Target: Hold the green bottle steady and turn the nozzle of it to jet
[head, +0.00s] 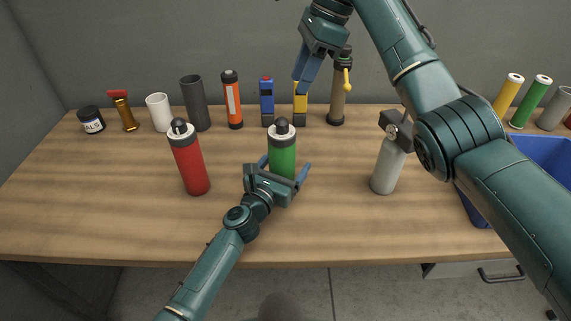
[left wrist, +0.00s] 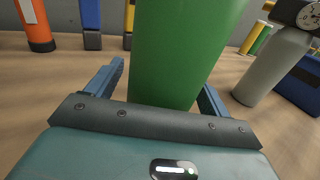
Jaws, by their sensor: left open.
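The green bottle (head: 284,157) stands upright on the table, with a white band and a dark nozzle (head: 282,127) on top. The nozzle's setting is too small to read. My left gripper (head: 285,168) is open around the bottle's lower body, one finger on each side. In the left wrist view, the green bottle (left wrist: 185,50) rises between the blue fingers, with a gap at the left finger; its top is out of that view. My right gripper (head: 304,72) is raised, fingers down, above and behind the nozzle and apart from it; its finger opening is not clear.
A red bottle (head: 188,165) stands left of the green one. A grey bottle (head: 388,168) with a gauge stands right, near my right arm. Several canisters and tools line the back, including a dark cup (head: 195,103). A blue bin (head: 545,150) is far right. The front table is clear.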

